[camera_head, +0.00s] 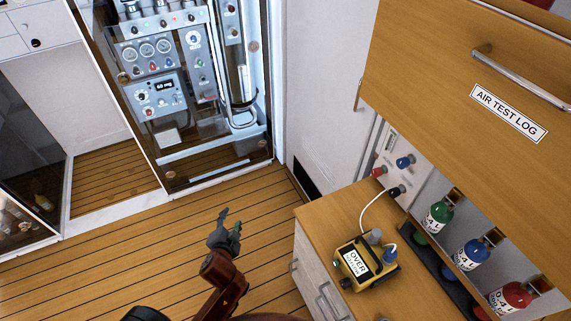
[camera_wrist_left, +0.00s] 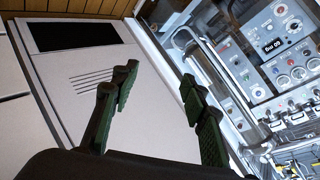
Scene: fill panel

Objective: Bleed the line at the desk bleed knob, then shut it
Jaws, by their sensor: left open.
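On the wall plate at the back of the wooden desk (camera_head: 325,213) are a red knob (camera_head: 378,171), a blue knob (camera_head: 405,161) and a dark knob (camera_head: 397,190). Their labels are too small to read, so I cannot tell which is the bleed knob. A yellow meter (camera_head: 366,265) reading "OVER" lies on the desk. A white line runs from it up to the dark knob's area. My left gripper (camera_head: 228,230) is open and empty over the floor, left of the desk and apart from it. Its spread fingers show in the left wrist view (camera_wrist_left: 158,88). My right gripper is out of view.
Green (camera_head: 438,216), blue (camera_head: 472,254) and red (camera_head: 512,296) bottles stand in a rack at the desk's right. A drawer marked "AIR TEST LOG" (camera_head: 460,60) overhangs the desk. A gauge panel (camera_head: 155,75) stands behind glass at the back. The plank floor (camera_head: 130,250) is clear.

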